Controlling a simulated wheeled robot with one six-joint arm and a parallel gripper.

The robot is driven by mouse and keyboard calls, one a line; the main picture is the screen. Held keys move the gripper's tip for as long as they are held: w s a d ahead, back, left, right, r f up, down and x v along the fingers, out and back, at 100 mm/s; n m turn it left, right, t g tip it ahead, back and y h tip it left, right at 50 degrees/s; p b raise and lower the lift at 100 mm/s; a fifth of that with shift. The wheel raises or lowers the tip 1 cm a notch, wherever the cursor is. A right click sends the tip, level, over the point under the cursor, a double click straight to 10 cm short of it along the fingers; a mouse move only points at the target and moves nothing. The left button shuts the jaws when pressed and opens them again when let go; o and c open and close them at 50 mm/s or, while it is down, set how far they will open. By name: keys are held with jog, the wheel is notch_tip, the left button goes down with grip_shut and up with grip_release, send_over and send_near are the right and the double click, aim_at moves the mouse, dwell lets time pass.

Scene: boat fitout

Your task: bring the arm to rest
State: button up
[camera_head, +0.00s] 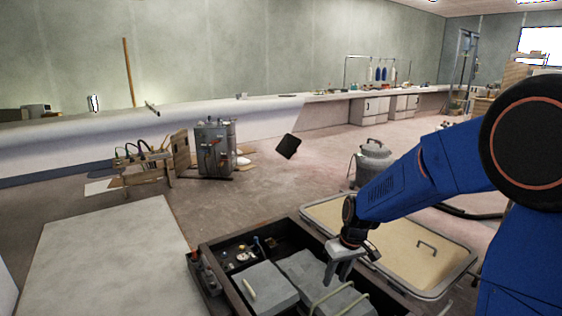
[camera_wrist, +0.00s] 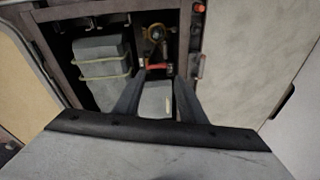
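My gripper (camera_head: 337,278) hangs from the blue arm over an open dark compartment (camera_head: 222,257) in the floor. In the wrist view my gripper's two dark fingers (camera_wrist: 160,78) stand apart, with a gap between them and nothing seen gripped. A grey box (camera_wrist: 156,100) and a red-handled fitting (camera_wrist: 158,67) show through the gap, beneath the fingers. The arm is bent, reaching in from the right and down to the compartment. Whether the fingertips touch anything below cannot be told.
Grey boxes with pale straps (camera_wrist: 103,62) fill much of the compartment. A beige lid panel with a handle (camera_head: 400,240) lies beside it. A pale flat panel (camera_head: 110,255) lies left. A metal tank (camera_head: 215,150) and a grey canister (camera_head: 372,165) stand behind. Open floor lies between them.

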jog(key=s+d+r+m+t, duration=0.2)
jog(key=s+d+r, duration=0.4)
jog(key=s+r, duration=0.55)
jog(key=s+d+r+m+h, duration=0.1)
jog(key=s+d+r, duration=0.1)
jog(key=s, duration=0.6)
jog(key=s+d+r+m+t+h, duration=0.1)
jog(key=s+d, duration=0.3)
jog(key=s, duration=0.5)
jog(key=shift+r+t, duration=0.3)
jog(key=shift+r, duration=0.05)
